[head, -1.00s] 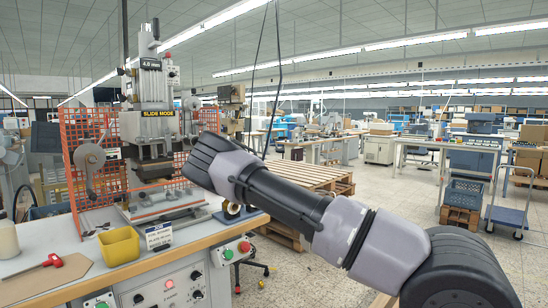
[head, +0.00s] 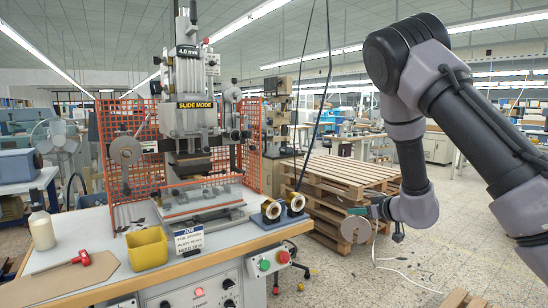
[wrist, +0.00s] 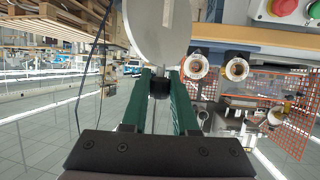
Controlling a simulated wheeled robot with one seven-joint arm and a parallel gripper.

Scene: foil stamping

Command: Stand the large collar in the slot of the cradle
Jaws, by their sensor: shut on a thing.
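The large collar appears to be a grey disc (head: 355,229), upright with its face toward the head camera; it fills the top of the wrist view (wrist: 158,28).
A white sign (head: 189,239) and a yellow bin (head: 147,248) are at the bench front. Wooden pallets (head: 340,175) are stacked behind the disc.

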